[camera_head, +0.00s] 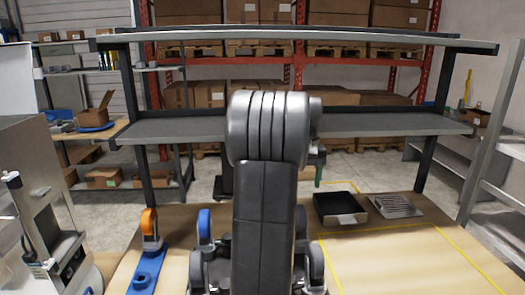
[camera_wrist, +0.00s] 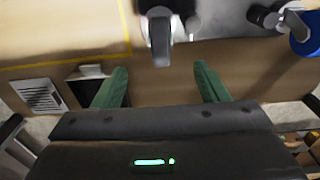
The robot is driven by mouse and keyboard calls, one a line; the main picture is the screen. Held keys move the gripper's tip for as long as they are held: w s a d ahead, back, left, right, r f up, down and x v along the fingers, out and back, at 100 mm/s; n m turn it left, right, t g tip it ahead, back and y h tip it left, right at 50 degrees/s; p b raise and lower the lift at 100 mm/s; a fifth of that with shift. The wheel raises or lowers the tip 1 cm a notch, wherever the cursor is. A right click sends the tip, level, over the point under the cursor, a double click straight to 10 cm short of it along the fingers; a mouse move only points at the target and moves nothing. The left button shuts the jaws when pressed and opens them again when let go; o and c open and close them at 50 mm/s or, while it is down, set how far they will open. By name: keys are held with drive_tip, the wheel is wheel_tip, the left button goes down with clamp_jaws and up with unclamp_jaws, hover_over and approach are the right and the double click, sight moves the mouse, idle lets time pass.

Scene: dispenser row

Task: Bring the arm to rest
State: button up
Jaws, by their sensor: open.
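My gripper (camera_wrist: 160,85) shows in the wrist view with its two green fingers spread wide apart. Only bare table top shows between the fingers, and they hold nothing. In the head view my arm stands upright in the middle and hides most of the gripper; a small green part shows just right of the arm. The gripper is above the far part of the wooden table (camera_head: 400,262).
A black tray (camera_head: 340,209) and a grey slotted plate (camera_head: 398,205) lie at the table's far right. An orange-topped dispenser (camera_head: 150,226) with a blue base stands left. Other dispensers flank my arm. A grey shelf (camera_head: 390,124) spans behind. The table's right side is clear.

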wheel_tip(320, 180, down, 14)
drive_tip(key=shift+w+r+p, duration=0.1)
drive_tip(key=shift+r+p, duration=0.05)
drive_tip(key=shift+p, duration=0.6)
drive_tip(key=shift+r, duration=0.2)
wheel_tip(320, 180, up, 13)
drive_tip(key=b, duration=0.2)
wheel_tip(320, 180, down, 14)
drive_tip(key=shift+r+p, duration=0.15)
drive_tip(key=shift+p, duration=0.95)
wheel_tip(320, 180, up, 4)
drive_tip(key=shift+f+p, duration=0.15)
drive_tip(key=shift+p, duration=0.9)
drive_tip(key=shift+r+p, duration=1)
drive_tip(key=shift+r, duration=0.65)
